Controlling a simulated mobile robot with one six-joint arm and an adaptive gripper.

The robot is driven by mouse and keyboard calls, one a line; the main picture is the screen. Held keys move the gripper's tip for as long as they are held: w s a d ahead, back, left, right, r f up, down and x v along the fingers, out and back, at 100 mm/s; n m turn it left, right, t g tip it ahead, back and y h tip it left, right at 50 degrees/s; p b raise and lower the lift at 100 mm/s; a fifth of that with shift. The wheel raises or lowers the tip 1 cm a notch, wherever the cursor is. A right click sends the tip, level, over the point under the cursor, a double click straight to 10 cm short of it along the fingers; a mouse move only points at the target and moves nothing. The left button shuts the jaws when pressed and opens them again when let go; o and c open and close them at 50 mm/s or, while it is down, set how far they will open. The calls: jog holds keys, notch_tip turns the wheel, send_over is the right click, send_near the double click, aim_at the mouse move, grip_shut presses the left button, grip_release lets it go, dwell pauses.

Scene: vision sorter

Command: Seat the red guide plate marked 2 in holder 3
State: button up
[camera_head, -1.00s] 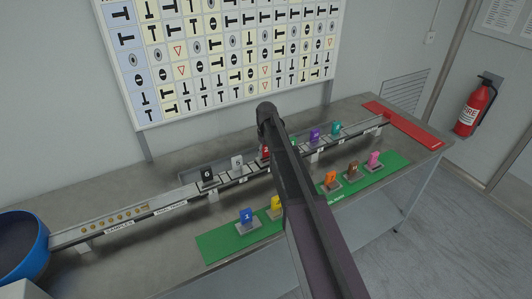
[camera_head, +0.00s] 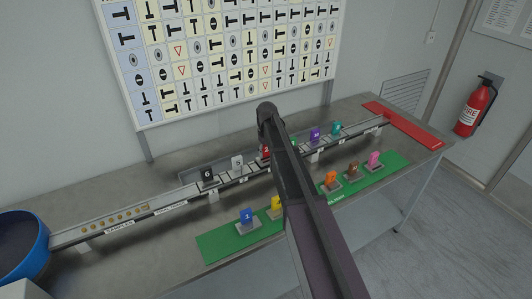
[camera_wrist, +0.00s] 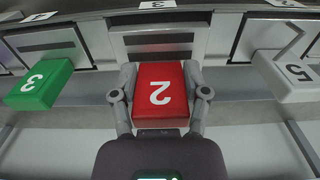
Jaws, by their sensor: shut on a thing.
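The red guide plate marked 2 (camera_wrist: 160,92) is between the fingers of my gripper (camera_wrist: 160,97), which is shut on it. Its number reads upside down in the wrist view. The plate is in line with the slot whose label 3 (camera_wrist: 157,5) shows at the top edge; the wrist view does not show whether it sits fully down in holder 3 (camera_wrist: 158,42). In the head view the red plate (camera_head: 265,152) shows in part at the rail, beside my arm, which hides the gripper.
A green plate marked 3 (camera_wrist: 40,84) stands left of the gripper and a white plate marked 5 (camera_wrist: 287,76) stands right. Purple (camera_head: 314,134) and teal (camera_head: 336,128) plates stand farther along the rail. A green mat (camera_head: 222,249) in front bears several coloured plates.

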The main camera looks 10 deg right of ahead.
jog(key=shift+f+b, duration=0.8)
dwell(1.3)
jog(key=o, duration=1.4)
jog(key=shift+r, duration=0.15)
jog(key=shift+r+p, duration=3.9)
jog(key=shift+p, duration=0.15)
jog(key=s+m, duration=0.1)
jog(key=s, duration=0.8)
jog(key=s+f+m+b, duration=0.1)
jog(key=s, duration=0.9)
jog(key=s+f+m+b, duration=0.1)
jog(key=s, duration=0.9)
jog(key=shift+a+f+m, duration=0.1)
jog(key=shift+a+m, duration=0.05)
jog(key=shift+m, duration=0.15)
